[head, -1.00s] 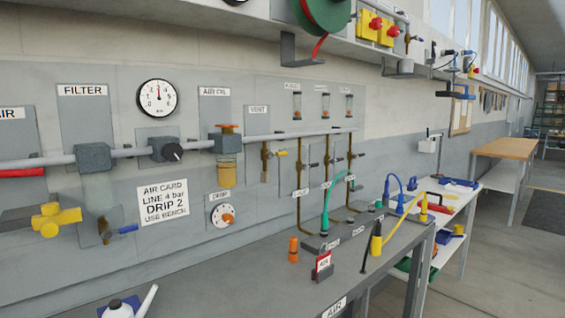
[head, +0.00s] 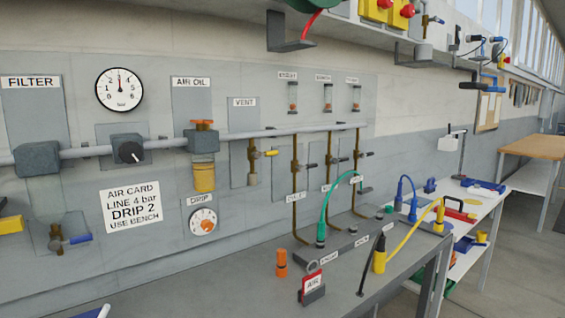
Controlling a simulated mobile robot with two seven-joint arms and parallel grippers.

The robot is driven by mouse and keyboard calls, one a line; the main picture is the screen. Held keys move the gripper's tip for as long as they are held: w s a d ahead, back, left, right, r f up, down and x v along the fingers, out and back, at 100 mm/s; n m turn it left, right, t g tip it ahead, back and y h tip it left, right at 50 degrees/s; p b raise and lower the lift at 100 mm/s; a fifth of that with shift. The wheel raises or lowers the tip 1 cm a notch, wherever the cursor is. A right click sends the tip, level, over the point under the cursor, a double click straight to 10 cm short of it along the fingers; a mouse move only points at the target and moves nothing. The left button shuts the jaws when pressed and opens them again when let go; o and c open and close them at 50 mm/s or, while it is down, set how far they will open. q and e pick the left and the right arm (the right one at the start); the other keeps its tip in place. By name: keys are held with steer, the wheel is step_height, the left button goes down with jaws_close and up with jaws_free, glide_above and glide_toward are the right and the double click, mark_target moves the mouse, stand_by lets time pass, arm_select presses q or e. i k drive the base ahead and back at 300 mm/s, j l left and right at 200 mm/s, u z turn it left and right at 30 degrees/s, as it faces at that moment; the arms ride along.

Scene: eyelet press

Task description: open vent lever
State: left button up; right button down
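The vent valve is on the wall panel under the VENT label (head: 244,102). Its brass body hangs below the grey air pipe (head: 290,132). A small yellow vent lever (head: 266,154) sticks out to the right from the valve body, about level. Nothing touches it. Neither of my grippers shows in the head view.
The bench (head: 340,262) below carries an orange cylinder (head: 281,262), a red AIR tag in a stand (head: 313,286), and green, yellow and blue hoses. A bracket (head: 288,42) juts from the shelf above. A gauge (head: 120,89) and drip dial (head: 203,221) are left of and below the vent.

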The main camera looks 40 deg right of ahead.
mark_target(257, 154)
steer(key=l, duration=0.7)
steer(key=i+l, duration=0.1)
steer(key=l, duration=0.55)
